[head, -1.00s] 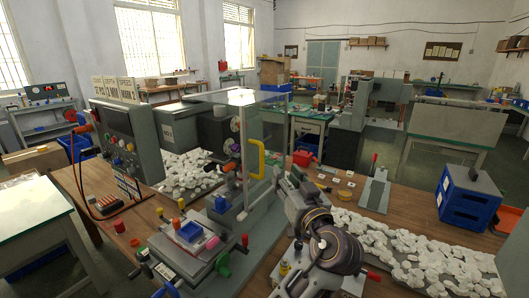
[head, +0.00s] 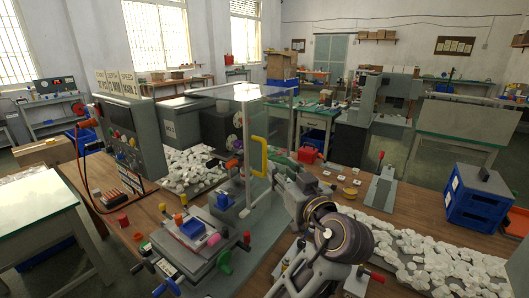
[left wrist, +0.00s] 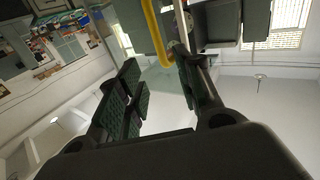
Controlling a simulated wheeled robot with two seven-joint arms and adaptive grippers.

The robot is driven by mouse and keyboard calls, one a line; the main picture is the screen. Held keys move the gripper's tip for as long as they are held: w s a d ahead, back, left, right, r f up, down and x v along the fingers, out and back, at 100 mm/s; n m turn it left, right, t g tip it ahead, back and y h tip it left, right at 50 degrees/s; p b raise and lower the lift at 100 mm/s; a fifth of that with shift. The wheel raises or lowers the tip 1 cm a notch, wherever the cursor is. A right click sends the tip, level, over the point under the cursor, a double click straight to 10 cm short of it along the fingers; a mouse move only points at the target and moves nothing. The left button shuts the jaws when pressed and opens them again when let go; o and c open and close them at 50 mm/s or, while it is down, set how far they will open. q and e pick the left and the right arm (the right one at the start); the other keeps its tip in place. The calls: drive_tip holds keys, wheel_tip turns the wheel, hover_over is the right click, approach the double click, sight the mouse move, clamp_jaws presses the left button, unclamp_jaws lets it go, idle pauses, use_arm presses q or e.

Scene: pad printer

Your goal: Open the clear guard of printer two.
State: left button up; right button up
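The pad printer (head: 213,122) stands on the wooden bench, left of centre in the head view. Its clear guard (head: 232,150) hangs upright at the front, with a yellow handle (head: 259,156) on its right side. The guard looks closed. My left gripper (head: 286,168) is just right of the handle, seen partly from behind my wrist. In the left wrist view, my left gripper (left wrist: 165,85) has its green-padded fingers apart with nothing between the pads. The yellow handle (left wrist: 156,32) lies beyond the fingertips, near the right finger; contact cannot be told. My right gripper is not in view.
A control panel (head: 130,140) stands left of the printer. White parts (head: 425,250) cover the bench at the right. Coloured knobs stick out at the printer's front.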

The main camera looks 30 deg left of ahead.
sight(265, 153)
use_arm(q)
drive_tip(key=p+x, duration=0.2)
drive_tip(key=x, duration=0.8)
drive_tip(key=shift+w+a, duration=0.2)
drive_tip(key=shift+a, duration=0.15)
drive_tip(key=shift+w+a, duration=0.45)
drive_tip(key=shift+a, duration=0.05)
drive_tip(key=shift+w+a+p, duration=0.15)
drive_tip(key=shift+a+p, duration=0.05)
drive_tip(key=shift+p, duration=0.1)
drive_tip(key=c, duration=0.6)
clamp_jaws()
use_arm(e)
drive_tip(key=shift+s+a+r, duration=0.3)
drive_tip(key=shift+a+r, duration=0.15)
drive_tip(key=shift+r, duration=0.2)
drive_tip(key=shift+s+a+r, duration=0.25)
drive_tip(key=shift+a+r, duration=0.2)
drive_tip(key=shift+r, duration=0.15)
